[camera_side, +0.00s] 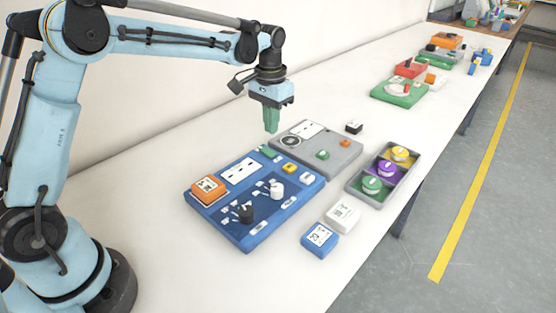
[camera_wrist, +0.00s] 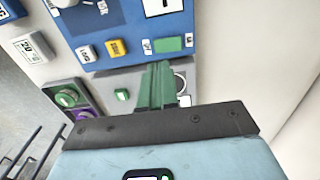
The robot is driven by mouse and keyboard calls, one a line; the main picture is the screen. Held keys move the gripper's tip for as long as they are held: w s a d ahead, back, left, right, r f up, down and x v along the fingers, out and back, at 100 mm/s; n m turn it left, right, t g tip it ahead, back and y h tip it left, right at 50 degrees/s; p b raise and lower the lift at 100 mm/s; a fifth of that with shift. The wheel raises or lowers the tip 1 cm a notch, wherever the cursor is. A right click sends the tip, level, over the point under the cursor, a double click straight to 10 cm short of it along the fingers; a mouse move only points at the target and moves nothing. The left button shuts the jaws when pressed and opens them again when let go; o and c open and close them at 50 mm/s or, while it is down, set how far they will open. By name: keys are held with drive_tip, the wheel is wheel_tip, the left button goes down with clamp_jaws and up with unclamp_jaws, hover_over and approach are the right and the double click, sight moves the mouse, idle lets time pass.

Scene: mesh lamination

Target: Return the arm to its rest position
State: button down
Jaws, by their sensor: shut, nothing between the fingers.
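My gripper (camera_side: 271,120) has green fingers pointing down. It hangs above the back edges of the blue board and the grey board, apart from both. In the wrist view the fingers (camera_wrist: 157,85) are together, with nothing between them. The blue board (camera_side: 240,240) lies on the white table (camera_side: 160,255) and carries an orange block, a black knob and a white knob. The grey board (camera_side: 340,160) lies behind it to the right, with a green button and a round dial. In the wrist view my fingers cover part of the grey board (camera_wrist: 110,83).
A grey tray (camera_side: 357,188) holds yellow, purple and green round pieces at the right table edge. A blue block (camera_side: 319,240) and a white block (camera_side: 342,215) lie in front of it. A small black block (camera_side: 354,127) lies behind the grey board. More coloured devices stand farther back.

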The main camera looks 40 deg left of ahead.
drive_tip(key=shift+r, duration=0.3)
drive_tip(key=s+d+r+t, duration=0.1)
drive_tip(key=s+r+t, duration=0.2)
drive_tip(key=s+r, duration=0.4)
drive_tip(key=s+d+f+t, duration=0.1)
drive_tip(key=s+f+t, duration=0.3)
drive_tip(key=s, duration=0.8)
drive_tip(key=shift+s, duration=0.2)
